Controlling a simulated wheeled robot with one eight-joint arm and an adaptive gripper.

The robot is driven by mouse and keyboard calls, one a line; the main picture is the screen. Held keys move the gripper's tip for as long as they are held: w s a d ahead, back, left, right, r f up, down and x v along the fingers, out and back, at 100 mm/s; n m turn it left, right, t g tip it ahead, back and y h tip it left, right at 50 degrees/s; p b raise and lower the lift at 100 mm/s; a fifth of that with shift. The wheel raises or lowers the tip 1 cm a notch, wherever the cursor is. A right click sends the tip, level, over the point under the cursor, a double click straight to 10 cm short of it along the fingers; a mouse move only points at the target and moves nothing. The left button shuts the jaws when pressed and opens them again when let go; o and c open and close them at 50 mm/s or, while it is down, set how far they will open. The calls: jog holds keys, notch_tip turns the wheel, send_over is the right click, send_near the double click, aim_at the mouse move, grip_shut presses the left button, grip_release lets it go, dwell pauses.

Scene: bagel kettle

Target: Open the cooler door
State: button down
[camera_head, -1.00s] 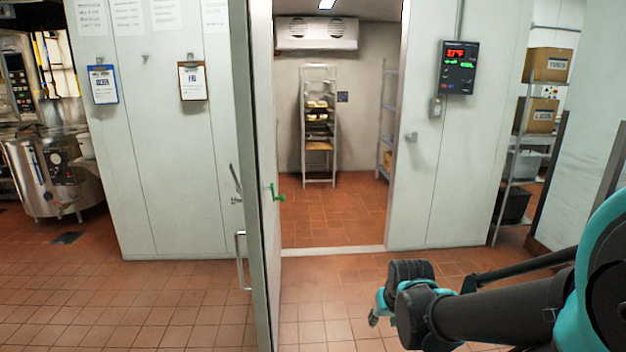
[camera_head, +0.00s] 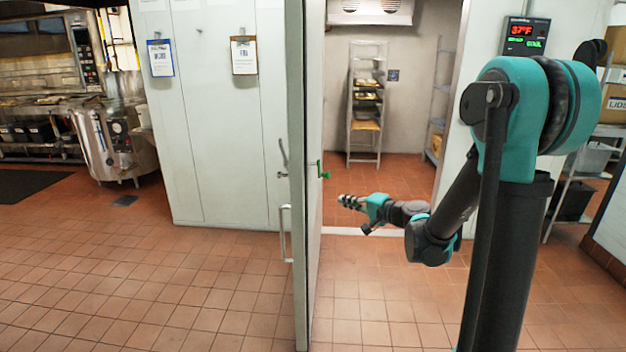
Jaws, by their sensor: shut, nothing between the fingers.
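The cooler door (camera_head: 299,120) is a tall pale panel, seen nearly edge-on and swung out from its frame. The doorway to its right is open and shows the cooler's inside. A metal pull handle (camera_head: 284,234) is on the door's left face, and a green inside release (camera_head: 323,172) is on its right face. My gripper (camera_head: 342,200) is shut and empty, in front of the doorway. It is to the right of the door, pointing left toward it, with a visible gap in the picture. The fingertips are small in this view.
A wheeled rack (camera_head: 367,143) with trays stands inside the cooler. A temperature panel (camera_head: 526,36) hangs on the right wall, and a shelf with boxes (camera_head: 612,104) is at the far right. A steel kettle (camera_head: 115,143) stands at left. The tiled floor (camera_head: 150,270) left of the door is clear.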

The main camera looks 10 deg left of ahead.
jog(key=w+a+r+m+t+y, duration=0.1)
jog(key=w+a+r+m, duration=0.1)
jog(key=w+a, duration=0.9)
jog(key=shift+a+m+t, duration=0.3)
jog(key=shift+a+t, duration=0.1)
jog(key=shift+a, duration=0.4)
